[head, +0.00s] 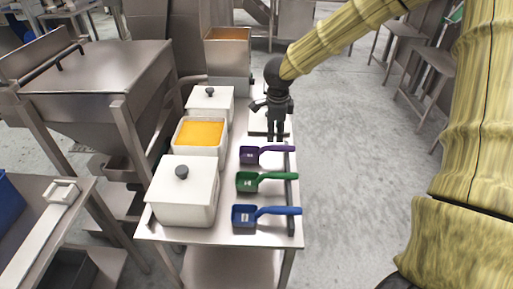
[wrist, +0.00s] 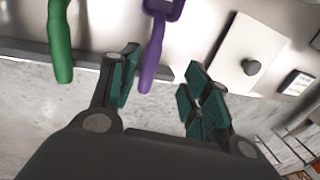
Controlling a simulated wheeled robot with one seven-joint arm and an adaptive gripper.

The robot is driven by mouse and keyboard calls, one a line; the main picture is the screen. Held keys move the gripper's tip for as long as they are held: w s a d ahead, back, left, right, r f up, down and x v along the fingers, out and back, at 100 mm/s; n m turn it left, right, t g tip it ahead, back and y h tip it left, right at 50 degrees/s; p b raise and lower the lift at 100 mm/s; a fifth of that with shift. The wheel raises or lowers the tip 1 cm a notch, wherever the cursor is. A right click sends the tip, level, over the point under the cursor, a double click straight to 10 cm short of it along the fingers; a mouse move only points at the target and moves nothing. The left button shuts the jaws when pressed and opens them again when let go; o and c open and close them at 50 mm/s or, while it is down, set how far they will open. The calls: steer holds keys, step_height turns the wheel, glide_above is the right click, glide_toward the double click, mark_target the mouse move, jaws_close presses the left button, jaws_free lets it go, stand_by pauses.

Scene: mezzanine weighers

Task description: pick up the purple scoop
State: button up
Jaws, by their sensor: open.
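The purple scoop (head: 262,154) lies on the metal table, the farthest of three scoops, with its handle pointing right toward the table edge. In the wrist view its purple handle (wrist: 153,55) reaches down between my open fingers, nearer the left one. My gripper (head: 277,136) is just above and beyond the handle in the head view. In the wrist view my gripper (wrist: 160,90) is open, with nothing held. The purple scoop's bowl is mostly cut off at the top of the wrist view.
A green scoop (head: 262,181) and a blue scoop (head: 262,213) lie nearer on the table (head: 225,240). White lidded bins (head: 183,200) and an open bin of orange contents (head: 199,133) stand to the left. A raised rail (head: 291,205) runs along the right edge.

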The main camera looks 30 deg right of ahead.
mark_target(275, 146)
steer(key=f, duration=0.4)
steer(key=shift+w+d+f, duration=0.1)
steer(key=shift+w+f, duration=0.2)
steer(key=shift+s+d+f, duration=0.15)
steer(key=shift+s+f, duration=0.2)
steer(key=shift+s, duration=0.15)
steer(key=shift+w+d+f+p, duration=0.1)
steer(key=shift+w+f+p, duration=0.1)
steer(key=shift+f, duration=0.75)
steer(key=shift+w+d+f+p, duration=0.1)
steer(key=shift+f+p, duration=0.1)
steer(key=shift+f, duration=0.75)
steer(key=shift+a, duration=0.1)
jaws_close()
